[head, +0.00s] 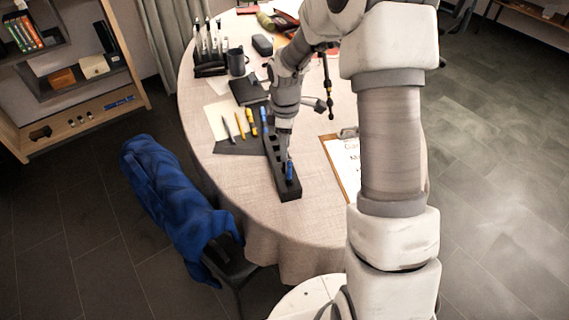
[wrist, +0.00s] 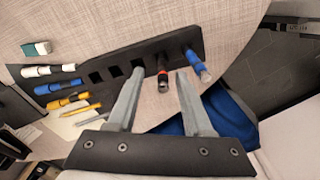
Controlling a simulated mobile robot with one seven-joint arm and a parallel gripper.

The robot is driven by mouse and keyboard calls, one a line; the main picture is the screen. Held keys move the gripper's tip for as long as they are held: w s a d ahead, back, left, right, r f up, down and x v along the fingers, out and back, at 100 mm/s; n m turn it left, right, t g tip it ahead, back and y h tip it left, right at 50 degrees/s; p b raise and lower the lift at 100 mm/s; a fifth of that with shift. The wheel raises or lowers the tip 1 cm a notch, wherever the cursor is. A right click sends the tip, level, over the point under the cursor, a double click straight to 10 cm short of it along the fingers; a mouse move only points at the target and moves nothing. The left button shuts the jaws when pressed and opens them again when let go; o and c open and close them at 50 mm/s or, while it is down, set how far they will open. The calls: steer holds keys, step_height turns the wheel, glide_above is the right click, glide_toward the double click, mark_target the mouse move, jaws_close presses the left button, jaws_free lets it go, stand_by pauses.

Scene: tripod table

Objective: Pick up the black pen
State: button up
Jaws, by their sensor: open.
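The black pen (wrist: 163,82) stands upright in a slot of the black holder, with a red band near its upper end. The long black holder (head: 284,182) lies near the table's front edge; it also shows in the wrist view (wrist: 62,79) with several empty square slots. My gripper (wrist: 160,72) is open, and in the wrist view its fingertips appear on either side of the black pen. I cannot tell whether they touch it. In the head view my gripper (head: 286,152) is over the holder and the black pen is not distinguishable there.
A blue pen (wrist: 196,65) stands close by in the holder's end slot. Several pens, including a yellow marker (head: 251,122), lie left of the holder. A clipboard (head: 343,165) lies to the right. A blue jacket (head: 170,190) hangs on a chair beside the table.

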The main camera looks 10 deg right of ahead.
mark_target(285, 165)
steer(key=shift+s+f+b, duration=0.15)
steer(key=shift+f+b, duration=0.2)
steer(key=shift+f, duration=2.85)
jaws_close()
